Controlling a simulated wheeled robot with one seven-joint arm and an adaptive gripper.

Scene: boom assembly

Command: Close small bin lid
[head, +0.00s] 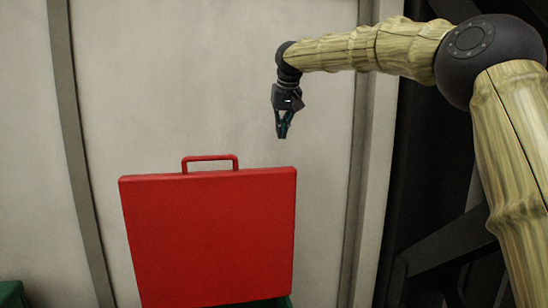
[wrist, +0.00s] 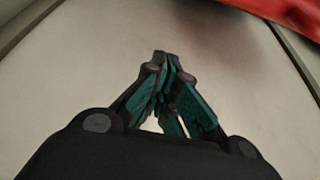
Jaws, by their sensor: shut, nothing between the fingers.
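The red lid (head: 208,235) stands raised, its broad flat face toward the head camera, with a red handle (head: 210,157) along its top edge. A small strip of green (head: 286,301), apparently the bin, shows beneath its lower right; the rest of the bin is hidden or out of frame. My gripper (head: 282,134) points down above the lid's upper right corner, apart from it in the picture, shut and empty. In the wrist view its fingers (wrist: 165,62) come together, and a red surface (wrist: 295,14), likely the lid, crosses the top right corner.
A pale wall (head: 150,80) with dark vertical ribs stands behind the lid. Another green object (head: 12,293) shows at the lower left edge. Dark structural beams (head: 440,240) stand at the right. The space left of my gripper above the lid looks clear.

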